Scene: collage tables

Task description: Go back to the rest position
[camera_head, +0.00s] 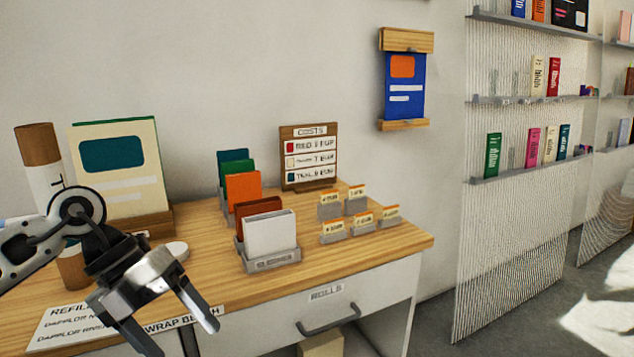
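My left gripper (182,338) hangs at the lower left, in front of the wooden wrap bench (390,243). Its two fingers are spread apart with nothing between them, pointing down and to the right. The arm comes in from the left edge and hides part of the bench's left end. A white label sheet (75,318) lies at the bench's front left, partly behind the gripper. My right gripper is not in view.
A cream book (135,195) on a stand and a brown-and-white roll (42,165) are close behind my arm. A grey card holder (268,258), several small price tags (330,205) and a costs board (309,158) stand on the bench. Floor (590,280) shows at right.

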